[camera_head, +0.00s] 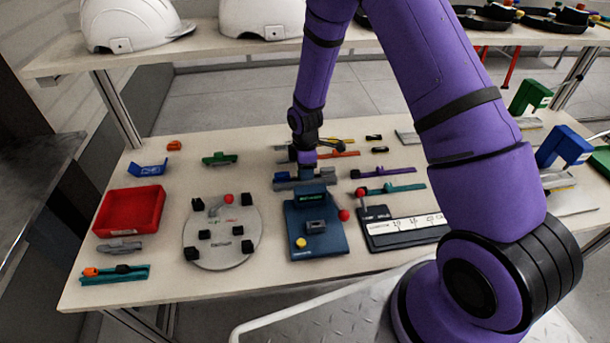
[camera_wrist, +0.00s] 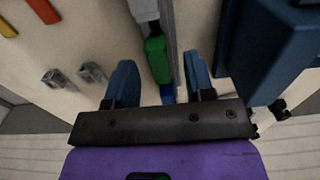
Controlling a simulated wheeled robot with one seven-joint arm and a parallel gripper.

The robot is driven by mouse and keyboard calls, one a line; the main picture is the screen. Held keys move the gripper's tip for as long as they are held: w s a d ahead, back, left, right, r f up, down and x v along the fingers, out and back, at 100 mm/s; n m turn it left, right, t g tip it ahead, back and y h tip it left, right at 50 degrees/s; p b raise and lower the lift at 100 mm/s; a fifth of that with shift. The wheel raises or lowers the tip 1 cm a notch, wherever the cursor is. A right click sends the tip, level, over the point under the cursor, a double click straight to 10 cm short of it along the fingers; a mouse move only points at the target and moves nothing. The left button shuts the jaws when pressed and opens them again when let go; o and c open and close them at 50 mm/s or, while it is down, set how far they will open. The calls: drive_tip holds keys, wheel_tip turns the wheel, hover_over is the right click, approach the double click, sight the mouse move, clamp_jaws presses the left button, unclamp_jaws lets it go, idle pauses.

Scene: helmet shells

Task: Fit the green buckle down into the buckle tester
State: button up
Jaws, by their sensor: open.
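A small green piece, which I take for the green buckle (camera_wrist: 156,52), shows in the wrist view in a row on a narrow grey rail, with a blue piece and a pale piece beside it. My gripper (camera_wrist: 158,68) is open, its two blue fingers either side of the green piece; I cannot tell whether they touch it. In the head view my gripper (camera_head: 306,162) is low over the rail (camera_head: 288,184), and the green piece cannot be made out there. The buckle tester (camera_head: 318,243), a blue box with a small screen and yellow button, stands just in front of the rail.
A red tray (camera_head: 130,211) and a round grey plate with black blocks (camera_head: 222,250) lie to the left. A black scale-marked fixture (camera_head: 400,230) is on the right of the tester. Coloured strips (camera_head: 390,189) lie right of my gripper. A green clip (camera_head: 219,158) lies at the back left.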

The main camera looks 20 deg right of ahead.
drive_tip(key=shift+f, duration=0.95)
clamp_jaws()
